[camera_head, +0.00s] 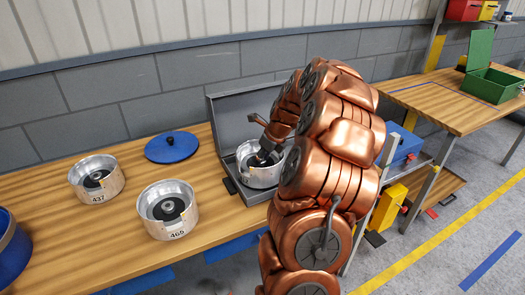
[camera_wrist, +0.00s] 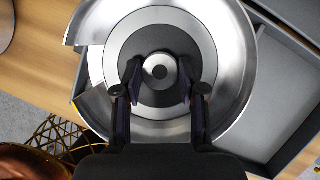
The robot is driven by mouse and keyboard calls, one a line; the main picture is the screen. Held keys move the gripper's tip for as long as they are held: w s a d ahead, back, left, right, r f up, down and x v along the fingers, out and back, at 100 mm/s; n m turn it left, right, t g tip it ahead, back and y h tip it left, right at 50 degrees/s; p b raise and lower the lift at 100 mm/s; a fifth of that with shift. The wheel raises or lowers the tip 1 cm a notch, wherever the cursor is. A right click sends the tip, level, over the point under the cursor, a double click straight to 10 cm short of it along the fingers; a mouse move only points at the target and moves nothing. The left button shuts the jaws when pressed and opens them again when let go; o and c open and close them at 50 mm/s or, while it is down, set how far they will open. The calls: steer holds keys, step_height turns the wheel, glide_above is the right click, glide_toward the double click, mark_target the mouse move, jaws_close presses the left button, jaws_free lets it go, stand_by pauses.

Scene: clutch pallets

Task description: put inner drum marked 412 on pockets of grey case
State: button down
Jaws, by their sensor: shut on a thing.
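A silver metal drum (camera_head: 262,176) with a dark centre is at the open grey case (camera_head: 228,157), whose lid stands up at the back. Its label is mostly hidden, so I cannot read its number. My gripper (camera_head: 262,157) is shut on the dark central hub of this drum. In the wrist view, the two fingers of my gripper (camera_wrist: 161,78) sit on either side of the hub, and the drum (camera_wrist: 222,50) overlaps the grey case (camera_wrist: 284,90). I cannot tell whether the drum rests in the case or hangs just above it. The case's pockets are mostly hidden.
Drums marked 437 (camera_head: 97,182) and 465 (camera_head: 168,212) stand on the wooden table to the left. A blue round lid (camera_head: 172,147) lies behind them. A blue container (camera_head: 12,245) is at the left edge. A green open box (camera_head: 490,83) stands on another table.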

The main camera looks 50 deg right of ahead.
steer(key=shift+f, duration=0.45)
steer(key=shift+d, duration=0.1)
steer(key=c, duration=0.7)
jaws_free()
steer(key=shift+f, duration=0.15)
steer(key=shift+o, duration=0.2)
